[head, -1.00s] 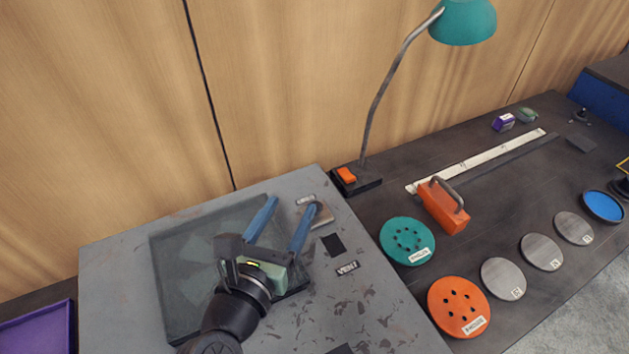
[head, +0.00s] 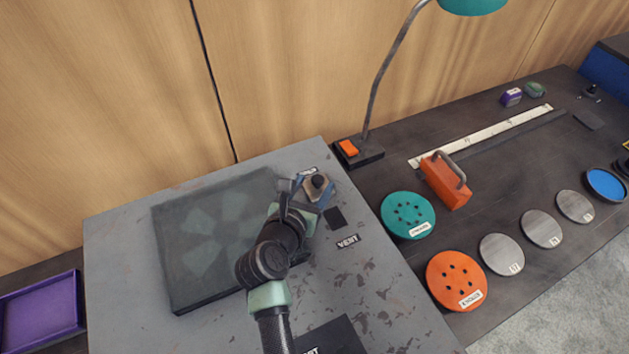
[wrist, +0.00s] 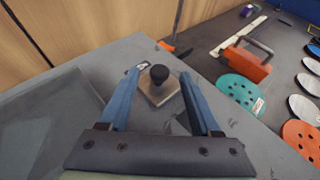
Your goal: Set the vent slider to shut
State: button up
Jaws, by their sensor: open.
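The vent slider (wrist: 158,88) is a metal plate with a round black knob, near the far right corner of the grey panel (head: 110,260). In the head view the slider (head: 318,184) is partly hidden by my gripper. A small label lies at its far end, and a black patch (head: 335,218) and a VENT label (head: 348,241) lie on its near side. My gripper (wrist: 155,92) is open, its two blue fingers on either side of the knob in the wrist view. I cannot tell whether the fingers touch it.
A dark translucent vent cover (head: 190,250) lies left of my arm. On the dark bench to the right are a lamp base (head: 358,152), an orange block with a handle (head: 445,182), teal (head: 408,214) and orange (head: 456,280) discs, and several metal discs. A purple tray (head: 40,310) is at left.

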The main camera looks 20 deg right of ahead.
jog(key=shift+x, duration=0.85)
jog(key=shift+r, duration=0.1)
grip_shut()
dwell(0.8)
